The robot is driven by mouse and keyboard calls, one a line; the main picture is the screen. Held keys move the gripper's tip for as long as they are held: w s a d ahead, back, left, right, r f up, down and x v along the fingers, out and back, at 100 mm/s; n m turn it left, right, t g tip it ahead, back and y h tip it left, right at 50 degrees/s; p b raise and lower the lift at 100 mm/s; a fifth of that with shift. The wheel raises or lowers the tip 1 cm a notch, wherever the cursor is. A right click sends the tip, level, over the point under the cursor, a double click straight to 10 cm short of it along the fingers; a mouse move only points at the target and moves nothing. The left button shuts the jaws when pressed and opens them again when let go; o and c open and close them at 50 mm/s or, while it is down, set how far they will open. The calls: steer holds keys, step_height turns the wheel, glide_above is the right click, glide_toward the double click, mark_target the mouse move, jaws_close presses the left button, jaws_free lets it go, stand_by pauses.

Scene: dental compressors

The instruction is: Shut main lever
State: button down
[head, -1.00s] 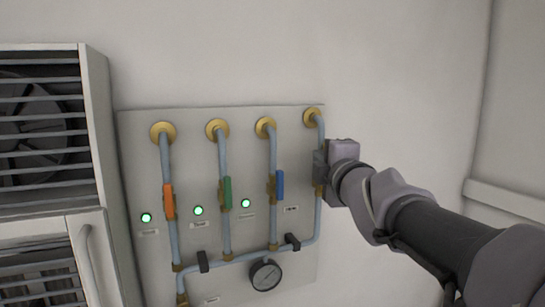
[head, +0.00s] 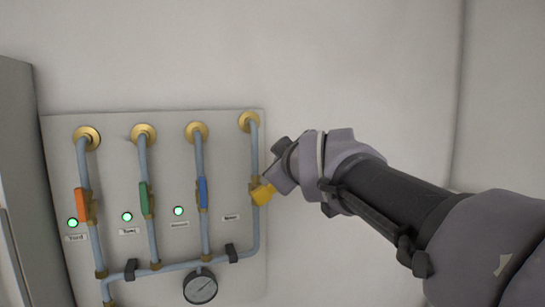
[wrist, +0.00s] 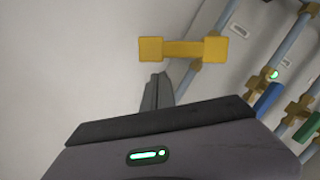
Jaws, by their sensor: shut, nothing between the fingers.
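The main lever (head: 263,193) is yellow and sits on the rightmost pipe of the wall panel. It sticks out to the right, across its pipe. In the wrist view the lever (wrist: 183,48) lies level across the top middle, its block-shaped end at the left and its valve at the right. My gripper (head: 274,176) is just right of and above the lever in the head view, its fingertips partly hidden. In the wrist view my shut fingers (wrist: 157,92) are empty and point up at the lever from below. I cannot tell whether they touch it.
Orange (head: 82,204), green (head: 145,198) and blue (head: 203,193) levers lie along their pipes to the left, with lit green lamps beside them. A pressure gauge (head: 200,286) hangs below. A grey cabinet (head: 18,170) stands at far left. The wall at right is bare.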

steer(key=d+f+m+b, duration=0.1)
steer(key=m+b, duration=0.1)
steer(key=b, duration=0.1)
steer(key=w+d+f+m+y+b, duration=0.1)
steer(key=m+b, duration=0.1)
steer(key=b, duration=0.1)
steer(key=d+f+m+g+y+b, duration=0.1)
steer(key=f+m+b, duration=0.1)
steer(key=b, duration=0.2)
steer(key=shift+w+d+f+m, duration=0.1)
steer(key=shift+w+m, duration=0.05)
steer(key=shift+m, duration=0.25)
steer(key=shift+f+y, duration=0.15)
steer(key=shift+y, duration=0.15)
